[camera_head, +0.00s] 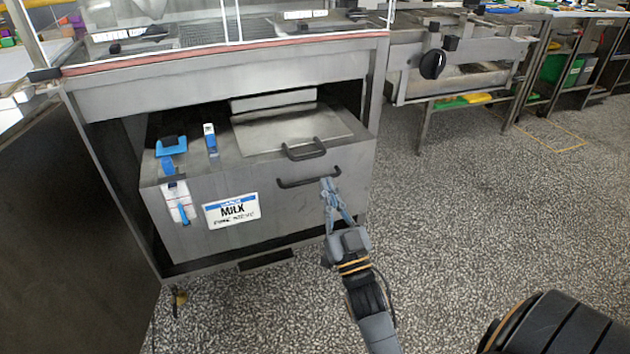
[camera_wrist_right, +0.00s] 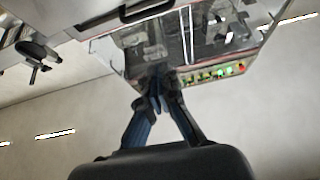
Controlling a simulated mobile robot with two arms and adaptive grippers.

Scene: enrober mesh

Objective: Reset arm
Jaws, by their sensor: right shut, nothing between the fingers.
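My right gripper (camera_head: 328,184) reaches up from the lower right in the head view. It is shut and empty, with its tips close to the right end of the dark handle (camera_head: 308,178) on the front of the steel milk drawer (camera_head: 290,212). I cannot tell whether the tips touch the handle. In the right wrist view the gripper (camera_wrist_right: 160,90) also shows with its fingertips together and nothing between them. The left gripper is not in view.
The drawer sits under a steel machine (camera_head: 230,81) and has a lid handle (camera_head: 304,149) on top. Blue tools (camera_head: 172,148) lie at its left. A steel bench with a black knob (camera_head: 432,64) stands at the back right.

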